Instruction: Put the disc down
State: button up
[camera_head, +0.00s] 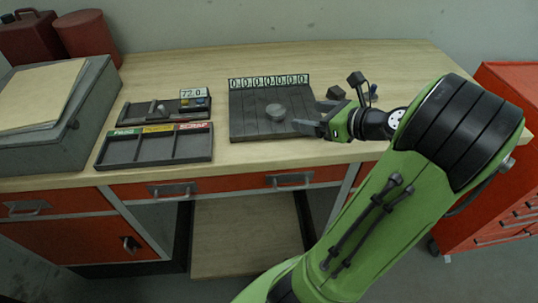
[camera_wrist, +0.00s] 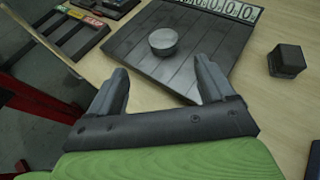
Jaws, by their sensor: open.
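A grey metal disc (camera_head: 275,111) lies on the dark slatted plate (camera_head: 245,127), near its middle. In the wrist view the disc (camera_wrist: 163,41) sits on the plate (camera_wrist: 140,70) beyond my fingertips, with a paler top face. My gripper (camera_head: 311,122) is at the right edge of the plate in the head view. My gripper in the wrist view (camera_wrist: 162,82) has its two fingers spread wide, with nothing between them. The disc is apart from both fingers.
A row of number tiles (camera_head: 268,82) runs along the plate's back edge. A sorting tray (camera_head: 156,149) with coloured labels and a unit with a "72.0" display (camera_head: 194,94) stand left. A dark block (camera_wrist: 287,60) stands right of the plate. Bare bench lies behind.

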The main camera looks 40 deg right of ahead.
jog(key=w+a+n+g, duration=0.1)
jog(key=a+n, duration=0.1)
jog(key=w+a+n+g, duration=0.1)
jog(key=a+n, duration=0.1)
jog(key=a, duration=0.1)
jog(key=w+a+f+n+y, duration=0.1)
jog(key=a+n, duration=0.1)
jog(key=shift+w+a+g, duration=0.25)
jog(key=shift+w+g, duration=0.1)
jog(key=shift+g, duration=0.05)
jog(key=s+a+n+g+h, duration=0.1)
jog(key=s+a+n+g, duration=0.15)
jog(key=a+n, duration=0.6)
jog(key=s+a+n+g, duration=0.2)
jog(key=a+n+g, duration=0.1)
jog(key=a+n, duration=0.6)
jog(key=s+a+n+h, duration=0.1)
jog(key=s+a+n, duration=0.1)
jog(key=s+n, duration=0.6)
jog(key=r+n, duration=0.1)
jog(key=n, duration=0.2)
jog(key=shift+a+t, duration=0.15)
jog(key=shift+t, duration=0.2)
